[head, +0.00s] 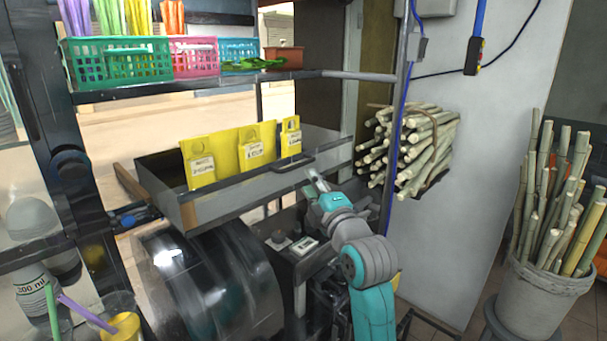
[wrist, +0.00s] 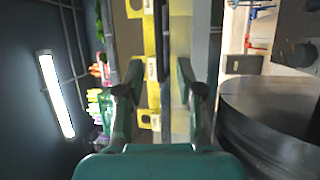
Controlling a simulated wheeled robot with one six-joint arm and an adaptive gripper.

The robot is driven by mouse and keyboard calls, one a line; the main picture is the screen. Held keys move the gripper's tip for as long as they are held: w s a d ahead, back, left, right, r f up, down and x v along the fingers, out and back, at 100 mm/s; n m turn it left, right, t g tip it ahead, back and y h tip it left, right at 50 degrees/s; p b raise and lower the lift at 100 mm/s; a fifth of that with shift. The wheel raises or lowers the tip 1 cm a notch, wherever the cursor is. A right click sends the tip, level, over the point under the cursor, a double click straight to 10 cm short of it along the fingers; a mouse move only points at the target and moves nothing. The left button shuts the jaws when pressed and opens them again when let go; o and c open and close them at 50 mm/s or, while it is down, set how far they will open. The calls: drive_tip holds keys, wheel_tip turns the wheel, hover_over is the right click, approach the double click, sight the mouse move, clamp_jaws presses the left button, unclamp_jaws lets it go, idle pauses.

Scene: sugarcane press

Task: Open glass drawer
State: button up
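The drawer (head: 245,188) is a grey metal box with an open top under the shelf. A dark bar handle (head: 295,162) is on the right part of its front. Yellow price tags (head: 202,170) stand along its front edge, and part of its dark inside shows at the left. My gripper (head: 317,181) is just below and right of the handle in the head view. In the wrist view my gripper (wrist: 160,76) has its two fingers spread apart, with the drawer front and yellow tags (wrist: 151,45) beyond them. I cannot tell whether a finger touches the handle. Nothing is visibly held.
A shelf above holds coloured baskets (head: 118,60). A large metal drum (head: 210,285) sits below the drawer; a drum also shows in the wrist view (wrist: 270,125). Bundled cane (head: 415,150) hangs at the right, and a bucket of cane (head: 545,300) stands farther right. Cups (head: 120,322) stand at lower left.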

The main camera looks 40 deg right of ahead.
drive_tip(key=shift+v, duration=1.7)
drive_tip(key=s+a+f+m+g+y, duration=0.1)
drive_tip(key=s+a+f+m, duration=0.25)
drive_tip(key=a+f, duration=0.4)
drive_tip(key=s+a+f+m+y, duration=0.15)
drive_tip(key=s+a+f, duration=0.3)
drive_tip(key=f, duration=0.65)
drive_tip(key=s+a+f+m+g+y, duration=0.1)
drive_tip(key=s+a+f+m, duration=0.3)
drive_tip(key=f, duration=0.5)
drive_tip(key=s+a+f+m+y, duration=0.1)
drive_tip(key=s+a+f, duration=0.1)
drive_tip(key=s, duration=0.6)
drive_tip(key=s+a+f+m+g+y, duration=0.1)
drive_tip(key=s+a, duration=0.3)
drive_tip(key=s, duration=0.5)
drive_tip(key=s+a+f+m+y, duration=0.1)
drive_tip(key=s+a, duration=0.3)
drive_tip(key=s, duration=0.5)
drive_tip(key=shift+f+m+g+y, duration=0.4)
drive_tip(key=shift+f+m, duration=0.1)
drive_tip(key=shift+f, duration=0.35)
drive_tip(key=shift+s+a, duration=0.1)
drive_tip(key=shift+s, duration=0.05)
